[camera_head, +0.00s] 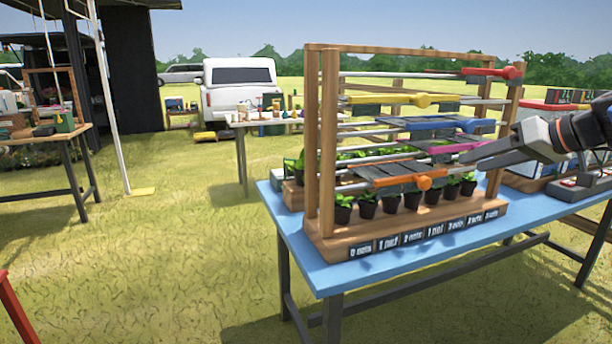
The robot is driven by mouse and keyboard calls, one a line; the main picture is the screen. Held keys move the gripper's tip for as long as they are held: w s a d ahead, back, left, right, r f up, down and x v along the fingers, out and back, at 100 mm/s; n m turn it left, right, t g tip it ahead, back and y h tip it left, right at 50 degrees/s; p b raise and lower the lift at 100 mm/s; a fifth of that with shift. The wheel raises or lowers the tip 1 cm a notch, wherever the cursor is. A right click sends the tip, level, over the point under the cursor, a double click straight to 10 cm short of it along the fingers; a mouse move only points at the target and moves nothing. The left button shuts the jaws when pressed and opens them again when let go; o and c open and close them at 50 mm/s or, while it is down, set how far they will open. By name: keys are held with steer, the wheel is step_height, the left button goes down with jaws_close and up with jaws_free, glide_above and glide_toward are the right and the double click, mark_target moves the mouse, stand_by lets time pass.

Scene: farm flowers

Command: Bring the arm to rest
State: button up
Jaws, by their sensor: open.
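My gripper (482,156) reaches in from the right edge at the height of the rack's lower rods. Its jaws are open, and I see nothing held between them. The fingertips are close to the right side of the wooden rack (328,140) and overlap the magenta clip (465,148) in view. I cannot tell whether they touch. The rack stands on a blue table (335,270) and carries rods with dark panels and yellow, blue, red and orange coloured clips. The rest of my arm runs out of the picture at the right.
Several small potted plants (411,200) stand in the rack behind a row of labels. Crates and boxes (560,105) crowd the table's right side. Another table (240,122) and a white truck (240,90) are behind. Open grass (140,260) lies to the left.

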steer(key=s+a+f+g+h, duration=0.1)
steer(key=s+a+f+g, duration=0.1)
steer(key=s+a+f, duration=0.4)
steer(key=s+a+f+g+h, duration=0.1)
steer(key=s+a+f+g, duration=0.1)
steer(key=s+a+f, duration=0.45)
steer(key=s+d+f+h, duration=0.1)
steer(key=s+f+h, duration=0.1)
steer(key=s+f, duration=0.3)
steer(key=s+d+f+m+g+h, duration=0.1)
steer(key=s+f+h, duration=0.1)
steer(key=s+f, duration=0.4)
step_height(320, 180, down, 5)
steer(key=shift+f, duration=0.1)
